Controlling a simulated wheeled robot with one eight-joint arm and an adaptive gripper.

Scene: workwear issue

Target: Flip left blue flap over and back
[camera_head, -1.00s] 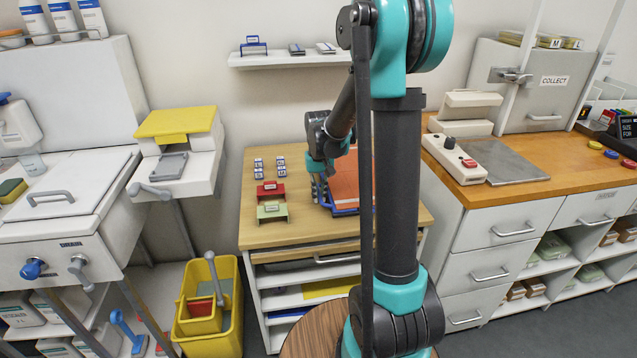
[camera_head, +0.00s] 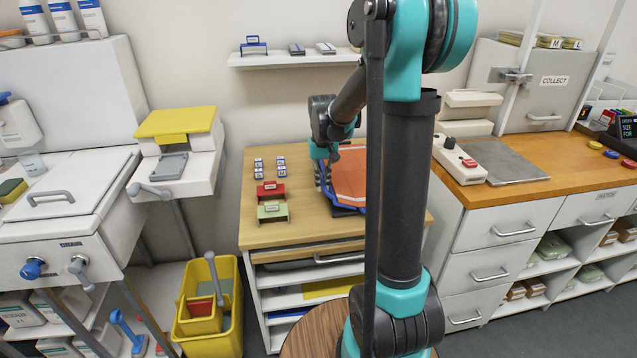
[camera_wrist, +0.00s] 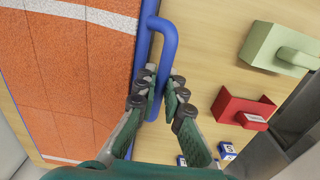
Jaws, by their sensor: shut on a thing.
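An orange board (camera_head: 347,180) with white lines lies on the wooden table, partly hidden by my arm in the head view. In the wrist view its orange face (camera_wrist: 75,80) fills the left side, edged by a blue strip (camera_wrist: 142,60). A blue looped handle (camera_wrist: 165,28) stands out from that edge. My gripper (camera_wrist: 160,92) is shut on the handle's lower part. In the head view my gripper (camera_head: 322,175) is at the board's left edge. How far the flap is tilted is hard to tell.
Left of the board stand a red holder (camera_head: 270,190) and a light green holder (camera_head: 272,211), with small blue-and-white blocks (camera_head: 281,168) behind them. Bare table (camera_head: 300,233) lies in front. A wall shelf (camera_head: 290,60) hangs above.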

